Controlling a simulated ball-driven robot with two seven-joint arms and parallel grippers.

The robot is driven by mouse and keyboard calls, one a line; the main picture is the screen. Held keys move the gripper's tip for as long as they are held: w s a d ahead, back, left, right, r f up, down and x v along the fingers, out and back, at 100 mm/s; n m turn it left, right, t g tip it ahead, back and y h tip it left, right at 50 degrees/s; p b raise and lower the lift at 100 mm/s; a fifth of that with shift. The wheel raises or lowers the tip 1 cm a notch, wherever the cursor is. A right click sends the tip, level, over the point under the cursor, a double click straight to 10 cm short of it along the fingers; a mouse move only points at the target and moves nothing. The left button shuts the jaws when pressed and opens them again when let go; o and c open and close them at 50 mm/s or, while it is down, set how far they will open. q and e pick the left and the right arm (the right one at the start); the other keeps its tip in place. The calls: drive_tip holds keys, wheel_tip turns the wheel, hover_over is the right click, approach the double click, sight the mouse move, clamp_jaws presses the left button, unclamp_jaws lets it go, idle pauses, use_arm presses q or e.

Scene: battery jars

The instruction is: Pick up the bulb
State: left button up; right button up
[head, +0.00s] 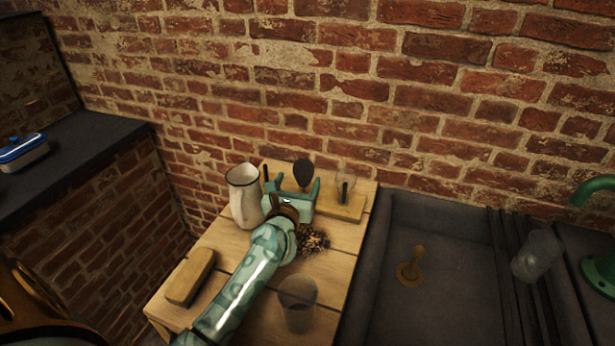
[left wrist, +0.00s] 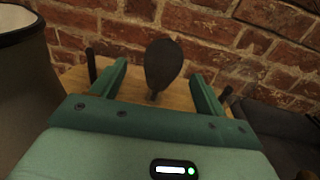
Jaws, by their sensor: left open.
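A dark, smooth bulb (head: 303,172) with a narrow lower neck stands upright at the back of the wooden table. In the left wrist view the bulb (left wrist: 163,64) shows between the two green fingers, with a visible space on each side. My left gripper (head: 292,184) is open and empty, reaching toward it from the front. Whether the bulb is fully between the fingertips or just beyond them, I cannot tell. My gripper hides the bulb's lower part in the head view. My right gripper is not in view.
A white pitcher (head: 243,192) stands close left of my left gripper. A clear glass piece on a wooden block (head: 340,211) is to the right. A bristly brush (head: 314,240), glass beaker (head: 297,305) and wooden block (head: 190,276) are nearer. A dark sink (head: 440,225) adjoins right; brick wall behind.

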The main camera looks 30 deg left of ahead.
sight(305, 167)
use_arm(q)
drive_tip(key=x, duration=0.2)
drive_tip(key=b+x, duration=0.1)
drive_tip(key=x, duration=0.1)
drive_tip(key=b+x, duration=0.1)
drive_tip(key=x, duration=0.2)
drive_tip(key=shift+w+d+f, duration=0.15)
drive_tip(key=shift+w+f, duration=0.05)
drive_tip(key=shift+f, duration=0.1)
drive_tip(key=shift+s+r, duration=0.1)
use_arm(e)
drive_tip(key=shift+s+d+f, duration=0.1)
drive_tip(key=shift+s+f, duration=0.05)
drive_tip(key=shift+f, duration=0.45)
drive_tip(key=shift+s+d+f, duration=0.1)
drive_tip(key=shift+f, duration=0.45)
use_arm(q)
drive_tip(key=c, duration=1.2)
drive_tip(key=shift+o, duration=0.2)
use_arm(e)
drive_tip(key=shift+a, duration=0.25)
